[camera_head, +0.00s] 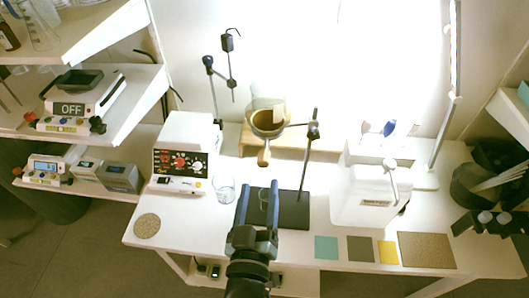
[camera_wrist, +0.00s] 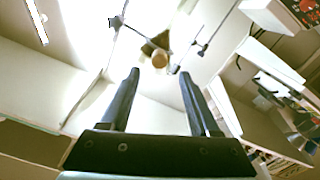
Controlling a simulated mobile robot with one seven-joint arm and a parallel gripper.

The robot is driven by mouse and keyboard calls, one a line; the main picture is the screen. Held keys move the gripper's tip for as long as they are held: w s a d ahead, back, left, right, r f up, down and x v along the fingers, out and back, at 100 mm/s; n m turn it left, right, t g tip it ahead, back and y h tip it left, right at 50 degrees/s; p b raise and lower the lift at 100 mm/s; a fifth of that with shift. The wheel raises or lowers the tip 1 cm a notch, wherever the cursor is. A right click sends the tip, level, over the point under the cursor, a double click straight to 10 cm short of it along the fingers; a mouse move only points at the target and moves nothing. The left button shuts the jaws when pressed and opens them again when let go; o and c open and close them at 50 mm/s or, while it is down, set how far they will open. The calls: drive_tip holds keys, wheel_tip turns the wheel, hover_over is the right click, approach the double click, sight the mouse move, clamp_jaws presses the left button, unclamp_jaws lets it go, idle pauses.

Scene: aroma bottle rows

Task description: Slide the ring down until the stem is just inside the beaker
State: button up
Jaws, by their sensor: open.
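A stand with a dark flat base (camera_head: 293,211) and upright rod (camera_head: 304,165) is on the table; a clamp (camera_head: 313,130) is near the rod's top. A ring (camera_head: 281,129) beside it carries a glass funnel with brown lining (camera_head: 268,118). A tan rounded handle (camera_head: 263,157) points towards me, its round end (camera_wrist: 159,60) showing between my fingers in the wrist view. The funnel's stem cannot be made out. A faint glass outline (camera_head: 264,203) shows between my fingers, possibly the beaker. My gripper (camera_head: 259,186) is open and empty, in front of the handle and apart from it.
A clear glass beaker (camera_head: 223,188) stands left of my gripper, close to it. A white box with a red-knobbed panel (camera_head: 181,163) is further left. A white appliance (camera_head: 370,195) is on the right. Coloured squares and a cork mat (camera_head: 426,250) lie at the front right.

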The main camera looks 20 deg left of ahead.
sight(263, 165)
drive_tip(key=x, duration=0.9)
clamp_jaws()
idle(1.3)
